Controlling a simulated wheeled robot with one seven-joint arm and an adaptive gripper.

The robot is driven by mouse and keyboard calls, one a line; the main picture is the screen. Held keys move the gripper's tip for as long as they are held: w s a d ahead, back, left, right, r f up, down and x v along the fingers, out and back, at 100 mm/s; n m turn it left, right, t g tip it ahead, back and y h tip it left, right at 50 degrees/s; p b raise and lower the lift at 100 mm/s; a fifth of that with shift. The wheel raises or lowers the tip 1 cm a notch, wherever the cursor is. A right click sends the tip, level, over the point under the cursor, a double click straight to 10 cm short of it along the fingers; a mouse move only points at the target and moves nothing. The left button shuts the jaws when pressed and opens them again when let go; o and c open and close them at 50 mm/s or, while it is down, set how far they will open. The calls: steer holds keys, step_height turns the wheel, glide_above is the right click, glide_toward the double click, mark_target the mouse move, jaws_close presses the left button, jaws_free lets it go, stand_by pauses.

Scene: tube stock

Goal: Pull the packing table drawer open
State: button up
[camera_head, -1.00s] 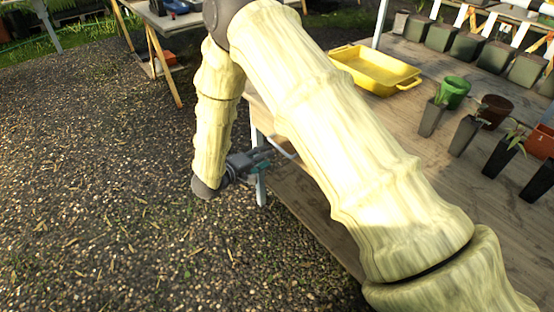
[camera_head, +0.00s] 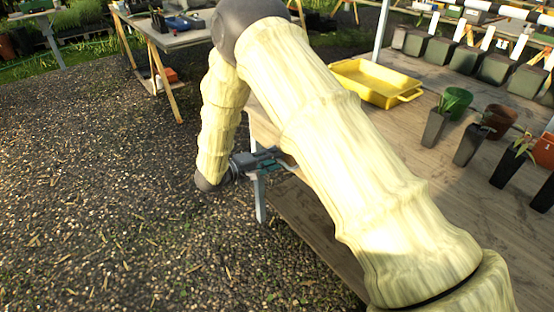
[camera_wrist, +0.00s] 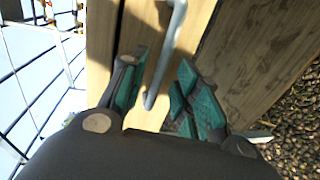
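The packing table (camera_head: 455,215) is a wooden table on the right in the head view, partly hidden behind my arm. In the wrist view its wooden drawer front (camera_wrist: 147,35) fills the middle, with a grey bar handle (camera_wrist: 170,50) running down it. My gripper (camera_wrist: 163,88) is open, with a teal-padded finger on each side of the handle's lower end. A gap shows between the handle and both pads. In the head view my gripper (camera_head: 263,161) is at the table's near-left edge, beside the leg. The drawer looks shut, but my arm hides most of it.
A yellow tray (camera_head: 375,82) and several dark pots, including a green pot (camera_head: 455,103), stand on the table. Another table (camera_head: 170,38) is at the back left. The gravel floor (camera_head: 110,190) left of my gripper is clear.

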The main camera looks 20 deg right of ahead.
steer(key=shift+x, duration=1.25)
jaws_close()
